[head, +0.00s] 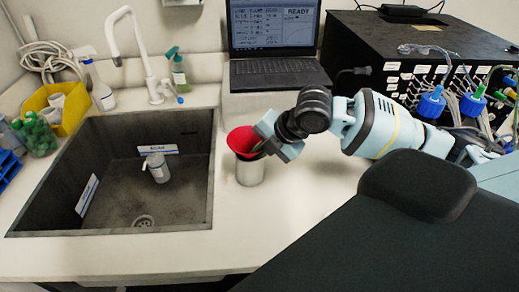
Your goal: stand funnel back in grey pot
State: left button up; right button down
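The red funnel (241,139) sits with its wide mouth up, tilted slightly, at the top of the grey pot (250,172). Its lower part is hidden inside or behind the pot's rim. The pot stands upright on the counter, just right of the sink. My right gripper (264,146) comes in from the right, and its fingers are at the funnel's right edge, over the pot's rim. The fingertips are too small and partly hidden to tell whether they grip the funnel. My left gripper is not in view.
A laptop (275,50) stands behind, and a black box with cables (420,60) stands at back right. The counter (225,235) in front of the pot is clear.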

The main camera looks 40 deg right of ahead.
jog(key=shift+f, duration=0.1)
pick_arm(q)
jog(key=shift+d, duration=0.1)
pick_arm(e)
jog(key=c, duration=1.3)
grip_release()
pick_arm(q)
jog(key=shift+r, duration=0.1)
pick_arm(e)
jog(key=shift+o, duration=0.6)
jog(key=shift+r+p, duration=0.35)
jog(key=shift+r, duration=0.3)
jog(key=shift+r+p, duration=0.85)
jog(key=shift+r, duration=2.3)
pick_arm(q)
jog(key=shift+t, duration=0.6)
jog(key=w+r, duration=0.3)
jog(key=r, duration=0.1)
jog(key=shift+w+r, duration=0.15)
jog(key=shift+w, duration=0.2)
